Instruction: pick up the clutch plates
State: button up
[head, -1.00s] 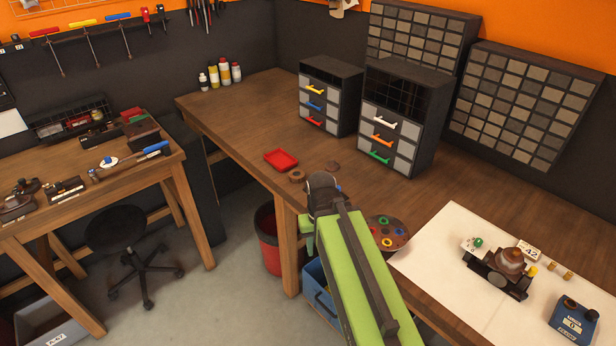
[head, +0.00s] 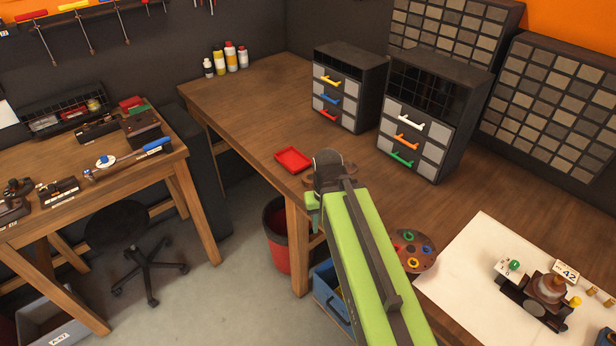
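What may be the clutch plates, a small brown ring-shaped stack (head: 307,181), sits on the wooden bench just right of the red tray. Only a sliver of it shows at the left of my gripper (head: 328,160); the rest is hidden behind my wrist. My green arm reaches up from the bottom of the head view, with the dark gripper end over the bench's front edge area. The fingertips are hidden, so I cannot see whether they are open or touch anything.
The red tray (head: 293,160) lies beside my gripper. Drawer cabinets (head: 349,88) and (head: 433,120) stand behind. A round palette with coloured rings (head: 414,250) is to the right, near a white sheet (head: 462,262).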

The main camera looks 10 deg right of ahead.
aim_at(307, 178)
jog(key=z, duration=0.05)
jog(key=k, duration=1.35)
jog(key=u, duration=0.4)
jog(key=i, duration=1.25)
jog(key=u, duration=0.7)
jog(key=i, duration=1.1)
jog(key=z, duration=0.05)
